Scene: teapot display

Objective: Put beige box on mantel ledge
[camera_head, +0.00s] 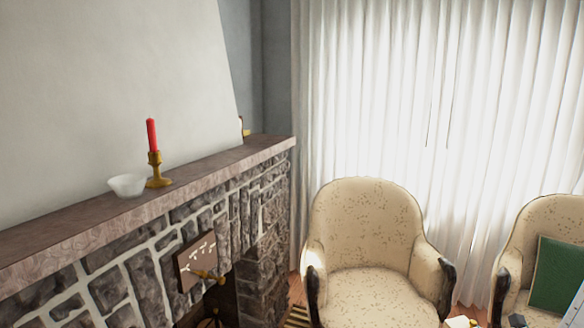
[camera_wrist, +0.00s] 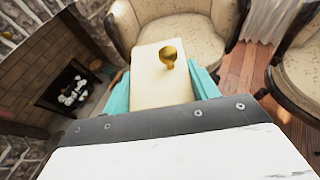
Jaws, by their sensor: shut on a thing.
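The beige box (camera_wrist: 150,88) is between the two teal fingers of my gripper (camera_wrist: 160,72) in the wrist view. The gripper is shut on it, with a finger against each side. A gold rounded knob-like piece (camera_wrist: 168,55) shows at the box's far end; I cannot tell whether it belongs to the box. The mantel ledge (camera_head: 60,226) runs along the left in the head view, above a stone fireplace. My gripper is not clearly visible in the head view. A small pale thing (camera_head: 459,322) at its bottom edge is cut off, so I cannot tell what it is.
A white bowl (camera_head: 127,186) and a red candle (camera_head: 152,134) in a brass holder (camera_head: 157,171) stand on the ledge. A small object (camera_head: 244,128) is near its far end. The ledge is bare on both sides of the bowl and candle. Armchairs (camera_head: 372,235) stand right of the fireplace.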

